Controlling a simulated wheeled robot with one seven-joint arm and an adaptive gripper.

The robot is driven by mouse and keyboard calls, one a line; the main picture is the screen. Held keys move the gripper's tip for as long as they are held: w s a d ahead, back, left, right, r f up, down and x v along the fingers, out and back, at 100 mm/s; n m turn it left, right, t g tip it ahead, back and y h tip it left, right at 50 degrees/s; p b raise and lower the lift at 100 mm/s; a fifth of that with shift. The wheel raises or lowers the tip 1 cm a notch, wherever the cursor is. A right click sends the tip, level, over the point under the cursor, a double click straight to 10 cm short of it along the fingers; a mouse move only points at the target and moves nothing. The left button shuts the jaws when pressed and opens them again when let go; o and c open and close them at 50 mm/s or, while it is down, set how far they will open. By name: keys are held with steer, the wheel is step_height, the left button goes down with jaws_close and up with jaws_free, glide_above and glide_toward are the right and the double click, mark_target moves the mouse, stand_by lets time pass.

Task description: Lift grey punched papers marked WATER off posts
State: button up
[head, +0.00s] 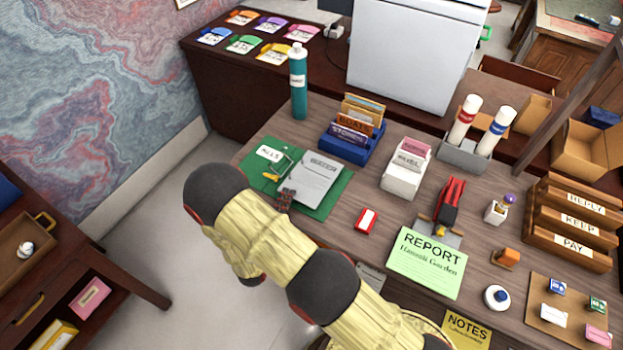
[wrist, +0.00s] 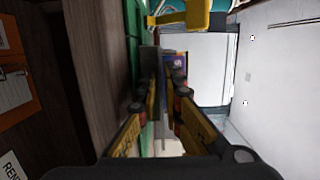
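The grey papers (head: 318,182) marked WATER lie on a green board (head: 333,206) at the left of the desk in the head view. A thin wire-like fitting and a yellow lever (head: 271,177) show at their left side. The posts inside the papers cannot be made out clearly. My gripper (head: 286,196) is at the lower left edge of the papers, low over the board. In the wrist view my gripper (wrist: 165,82) has its fingers close together, with a narrow grey strip between them. I cannot tell whether they press on the papers. The green board (wrist: 134,25) runs beside the left finger.
A white label marked BILLS (head: 270,153) lies on the board. A teal bottle (head: 298,85) and a blue card holder (head: 350,145) stand behind. A red box (head: 366,220) is to the right. Bare desk shows between board and white card box (head: 403,180).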

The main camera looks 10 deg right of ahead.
jaws_close()
stand_by(0.7)
